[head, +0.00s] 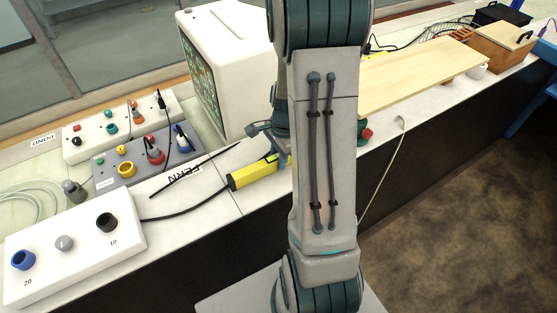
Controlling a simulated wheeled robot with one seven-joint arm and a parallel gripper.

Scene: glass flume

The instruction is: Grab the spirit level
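The spirit level appears to be the yellow bar (253,175) with dark ends. It lies on the white bench top, left of my upright arm link, and its right end runs toward that link. My gripper (268,135) seems to show only in part, as grey-blue pieces just above the bar's right end. The arm link hides the rest. I cannot tell whether its fingers are open or shut, or whether they touch the bar.
A white box-shaped monitor (229,65) stands behind the bar. Control boxes with coloured knobs (145,155) and a white knob box (75,245) are at left. A black cable (185,208) lies nearby. A wooden board (420,72) and wooden box (503,45) are at right.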

